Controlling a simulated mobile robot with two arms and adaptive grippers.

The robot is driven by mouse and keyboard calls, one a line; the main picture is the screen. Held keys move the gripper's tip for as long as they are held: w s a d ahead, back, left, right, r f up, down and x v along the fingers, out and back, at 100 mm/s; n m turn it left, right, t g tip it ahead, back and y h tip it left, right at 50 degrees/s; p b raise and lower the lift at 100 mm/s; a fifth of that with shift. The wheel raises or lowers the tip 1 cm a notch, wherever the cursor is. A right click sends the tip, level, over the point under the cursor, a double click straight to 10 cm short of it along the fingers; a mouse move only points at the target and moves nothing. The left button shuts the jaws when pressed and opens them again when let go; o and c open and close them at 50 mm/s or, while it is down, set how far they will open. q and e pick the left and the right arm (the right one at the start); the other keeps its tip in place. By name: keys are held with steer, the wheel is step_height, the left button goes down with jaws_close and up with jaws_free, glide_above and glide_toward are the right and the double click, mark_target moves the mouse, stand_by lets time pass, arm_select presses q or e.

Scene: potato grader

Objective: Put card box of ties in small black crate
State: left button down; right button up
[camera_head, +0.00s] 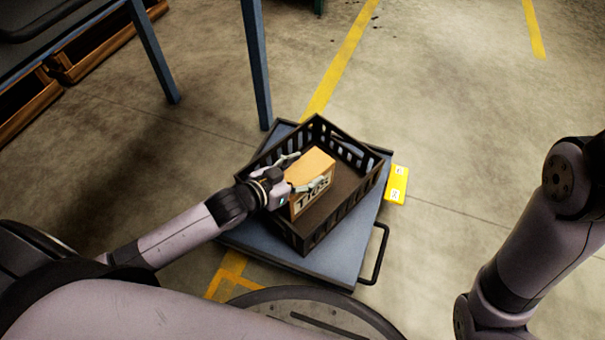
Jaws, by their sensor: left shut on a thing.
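The card box of ties (314,181) is a tan box with dark lettering on its front side. My left gripper (292,174) is shut on it, with one finger at the far side and one at the near side. The box is within the walls of the small black crate (355,151), at its left part. I cannot tell whether the box touches the crate floor. The crate has slatted sides and stands on a blue-grey platform (345,258). My right arm shows at the right, but its gripper is out of view.
The platform has a dark handle (383,255) at its right. A yellow tag (397,184) is at its right edge. Blue table legs (257,65) stand behind to the left, near wooden crates (110,45). Open concrete floor lies to the right.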

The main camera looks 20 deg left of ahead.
arm_select(q)
steer(key=c, duration=0.5)
jaws_free()
